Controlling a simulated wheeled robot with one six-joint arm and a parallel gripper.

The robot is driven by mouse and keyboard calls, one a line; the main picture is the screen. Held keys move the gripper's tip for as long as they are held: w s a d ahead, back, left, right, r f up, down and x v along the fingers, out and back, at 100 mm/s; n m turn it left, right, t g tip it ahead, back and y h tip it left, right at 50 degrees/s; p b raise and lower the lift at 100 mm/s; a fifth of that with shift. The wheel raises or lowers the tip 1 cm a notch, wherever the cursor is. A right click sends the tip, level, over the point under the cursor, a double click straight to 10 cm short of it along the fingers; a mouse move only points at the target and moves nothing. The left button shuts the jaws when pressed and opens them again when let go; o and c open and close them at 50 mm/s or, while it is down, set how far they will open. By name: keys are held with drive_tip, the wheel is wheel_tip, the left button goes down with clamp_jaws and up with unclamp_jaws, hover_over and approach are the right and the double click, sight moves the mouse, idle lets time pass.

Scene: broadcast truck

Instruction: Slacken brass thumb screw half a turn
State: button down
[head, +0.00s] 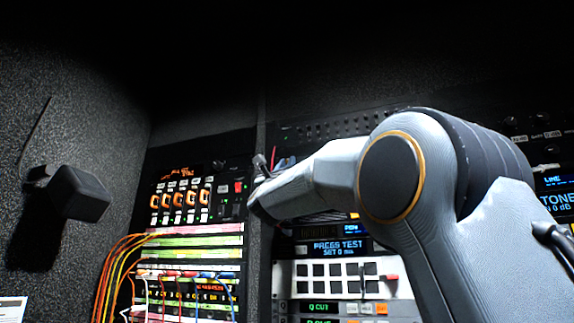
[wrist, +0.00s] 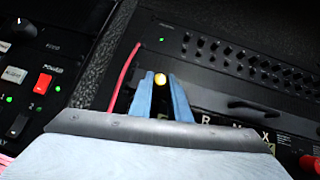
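The brass thumb screw (wrist: 159,80) shows in the wrist view as a small bright yellow round head on a dark rack panel. My gripper (wrist: 161,77) has two blue fingers, one to the left and one to the right of the screw head. A narrow dark gap shows between each fingertip and the brass, so the fingers look open around or just in front of it; depth is hard to tell. In the head view my arm reaches to the rack, and the screw cannot be made out there.
A red cable (wrist: 122,75) runs close to the left finger. A row of dark knobs (wrist: 235,70) lies to the right. A red power switch (wrist: 43,83) is at left. In the head view, orange cables (head: 112,270) hang from the patch rows, and a black wall box (head: 80,193) juts out.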

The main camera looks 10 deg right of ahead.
drive_tip(key=shift+d+f+n+t+y+b, duration=0.15)
drive_tip(key=shift+n+t+y+b, duration=0.25)
drive_tip(key=shift+n+y+b, duration=1.35)
drive_tip(key=shift+s+r+n+y+b, duration=0.1)
drive_tip(key=shift+r+n+y+b, duration=0.25)
drive_tip(key=shift+b, duration=0.85)
drive_tip(key=shift+f, duration=0.1)
drive_tip(key=c, duration=1.7)
unclamp_jaws()
drive_tip(key=shift+o, duration=0.2)
drive_tip(key=shift+f, duration=0.15)
drive_tip(key=b+v, duration=0.5)
drive_tip(key=v, duration=0.2)
drive_tip(key=shift+s+f, duration=0.15)
drive_tip(key=shift+f, duration=0.15)
